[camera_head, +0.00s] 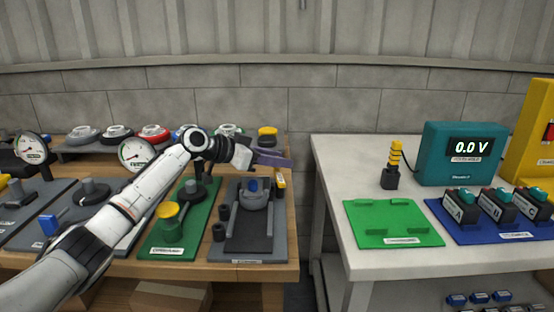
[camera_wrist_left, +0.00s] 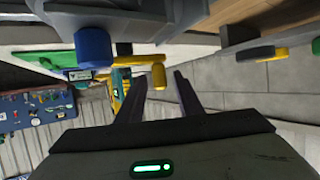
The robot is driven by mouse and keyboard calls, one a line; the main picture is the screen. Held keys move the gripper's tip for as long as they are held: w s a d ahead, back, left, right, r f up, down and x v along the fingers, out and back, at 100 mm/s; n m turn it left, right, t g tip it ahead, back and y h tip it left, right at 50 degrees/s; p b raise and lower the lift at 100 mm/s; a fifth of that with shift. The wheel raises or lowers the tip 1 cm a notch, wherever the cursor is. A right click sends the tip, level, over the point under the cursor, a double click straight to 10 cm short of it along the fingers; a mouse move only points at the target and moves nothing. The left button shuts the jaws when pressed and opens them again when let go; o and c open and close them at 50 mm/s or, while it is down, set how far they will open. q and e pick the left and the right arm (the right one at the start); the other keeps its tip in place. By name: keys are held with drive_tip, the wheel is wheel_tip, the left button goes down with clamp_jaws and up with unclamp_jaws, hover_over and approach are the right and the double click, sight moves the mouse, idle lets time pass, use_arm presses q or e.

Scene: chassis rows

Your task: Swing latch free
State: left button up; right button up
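A dark grey panel (camera_head: 232,245) on the wooden bench carries a light grey fixture (camera_head: 256,201) with a blue knob (camera_head: 253,185). A small yellow piece (camera_head: 280,179) stands at the panel's right edge; I cannot tell whether it is the latch. My left gripper (camera_head: 289,162) is above the panel's far right part, pointing right. In the left wrist view, its dark fingers (camera_wrist_left: 160,76) are apart. A yellow-tipped piece (camera_wrist_left: 158,77) appears between the fingertips; contact cannot be told. A blue cylinder (camera_wrist_left: 94,47) is left of them. My right gripper is out of view.
A green panel (camera_head: 160,238) lies left of the dark panel. Gauges and round parts line the bench's back. Across a gap, a white table (camera_head: 330,165) holds a green plate (camera_head: 405,215), a yellow-black post (camera_head: 391,165) and a teal meter (camera_head: 440,140).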

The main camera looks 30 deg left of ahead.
use_arm(q)
drive_tip(key=v, duration=1)
drive_tip(key=shift+s+a, duration=0.1)
drive_tip(key=shift+s, duration=0.1)
